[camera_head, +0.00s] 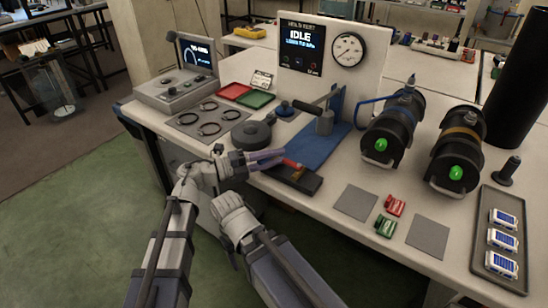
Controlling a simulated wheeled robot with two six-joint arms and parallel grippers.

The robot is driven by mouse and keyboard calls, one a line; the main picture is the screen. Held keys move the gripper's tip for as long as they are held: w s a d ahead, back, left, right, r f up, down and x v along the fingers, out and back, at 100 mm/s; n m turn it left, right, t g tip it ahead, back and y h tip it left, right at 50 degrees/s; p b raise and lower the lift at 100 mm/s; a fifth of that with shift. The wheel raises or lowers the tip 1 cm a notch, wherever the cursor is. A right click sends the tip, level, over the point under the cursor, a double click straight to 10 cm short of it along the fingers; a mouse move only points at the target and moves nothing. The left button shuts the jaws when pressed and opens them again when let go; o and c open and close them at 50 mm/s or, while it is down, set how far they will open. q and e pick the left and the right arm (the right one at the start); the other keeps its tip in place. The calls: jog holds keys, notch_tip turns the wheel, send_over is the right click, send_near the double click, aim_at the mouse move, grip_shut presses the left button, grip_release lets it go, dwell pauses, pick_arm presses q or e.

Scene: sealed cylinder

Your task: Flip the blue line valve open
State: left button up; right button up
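My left gripper (272,158) is at the front edge of the bench, its two pale purple-grey fingers pointing right. They lie close together, and I cannot tell whether a gap is between them. The fingertips appear beside a red-handled tool (292,164) on a black tray (305,182); contact is unclear. A blue hose (370,101) runs toward the black cylinder with a blue band (392,125). A small fitting (411,80) stands on that cylinder; whether it is the blue line valve is too small to tell. My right arm shows at the lower middle, its fingers unseen.
A status panel reading IDLE (302,40) with a gauge (348,50) stands at the back. A second cylinder with an orange band (457,150) is at right. Grey pads (355,203) lie in front.

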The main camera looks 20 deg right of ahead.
pick_arm(q)
grip_shut()
dwell(0.4)
jog(key=shift+s, duration=0.1)
jog(key=shift+s+n+t, duration=0.15)
jog(key=shift+n+t, duration=0.55)
jog(key=shift+t, duration=0.4)
jog(key=shift+w+d+n+t+y, duration=0.1)
jog(key=shift+w+n+t+y, duration=0.15)
jog(key=shift+t, duration=0.25)
jog(key=shift+n+t+y, duration=0.15)
jog(key=shift+n+t, duration=0.2)
jog(key=shift+t, duration=0.15)
